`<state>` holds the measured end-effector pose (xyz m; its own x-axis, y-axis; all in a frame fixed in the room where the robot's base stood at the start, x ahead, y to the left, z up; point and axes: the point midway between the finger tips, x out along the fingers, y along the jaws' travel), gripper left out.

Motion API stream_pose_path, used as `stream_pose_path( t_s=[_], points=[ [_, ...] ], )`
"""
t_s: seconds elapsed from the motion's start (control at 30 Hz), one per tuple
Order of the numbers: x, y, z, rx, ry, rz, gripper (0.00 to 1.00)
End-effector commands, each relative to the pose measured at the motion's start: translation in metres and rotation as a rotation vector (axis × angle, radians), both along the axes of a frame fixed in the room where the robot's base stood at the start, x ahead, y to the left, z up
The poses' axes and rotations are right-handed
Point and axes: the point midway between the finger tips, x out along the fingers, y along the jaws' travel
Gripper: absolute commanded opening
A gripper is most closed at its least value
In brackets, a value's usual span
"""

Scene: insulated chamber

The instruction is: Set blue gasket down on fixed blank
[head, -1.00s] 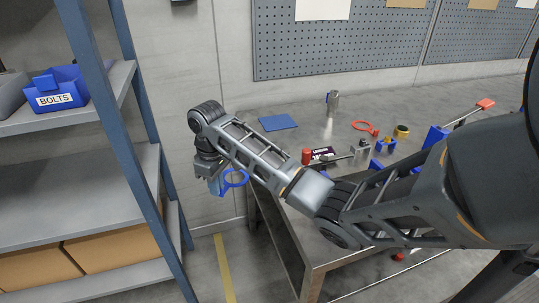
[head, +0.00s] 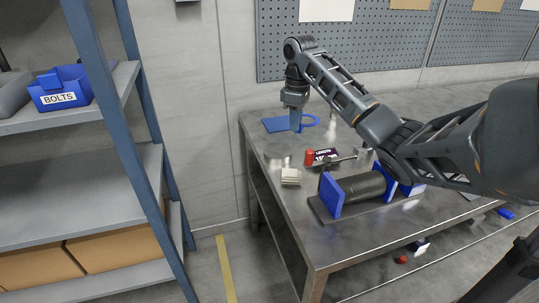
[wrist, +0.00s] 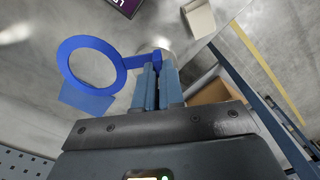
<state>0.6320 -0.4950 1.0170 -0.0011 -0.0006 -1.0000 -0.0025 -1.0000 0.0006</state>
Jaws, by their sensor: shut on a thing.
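The blue gasket is a flat ring with a short tab; it shows in the head view (head: 316,119) and the wrist view (wrist: 67,65). My gripper (head: 296,128) is shut on the tab in the wrist view (wrist: 157,68), and the ring sticks out to the left. It hangs above the bench's back left corner, beside a blue flat sheet (head: 274,125), which the ring partly overlaps in the wrist view (wrist: 80,100). A dark cylinder (head: 362,188) lies between blue end plates (head: 330,195) at the bench front. I cannot tell which thing is the fixed blank.
The metal bench (head: 285,220) also carries a pale block (head: 291,177), a red-topped piece (head: 309,157) and a dark labelled box (head: 327,155). A shelf rack with a blue BOLTS bin (head: 58,98) stands left. My arm covers the bench's right part.

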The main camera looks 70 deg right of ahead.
Motion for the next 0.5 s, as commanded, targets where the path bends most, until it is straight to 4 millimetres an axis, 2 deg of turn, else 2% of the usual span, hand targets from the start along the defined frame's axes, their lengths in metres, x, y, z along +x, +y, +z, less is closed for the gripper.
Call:
stream_pose_path(
  t_s=[0.03, 0.3, 0.5],
  points=[
    [0.010, 0.009, -0.010, 0.004, -0.001, 0.006, 0.00],
    [0.052, 0.045, -0.044, 0.003, -0.001, 0.005, 0.00],
    [0.070, 0.060, -0.056, 0.001, -0.001, 0.002, 0.00]
  ],
)
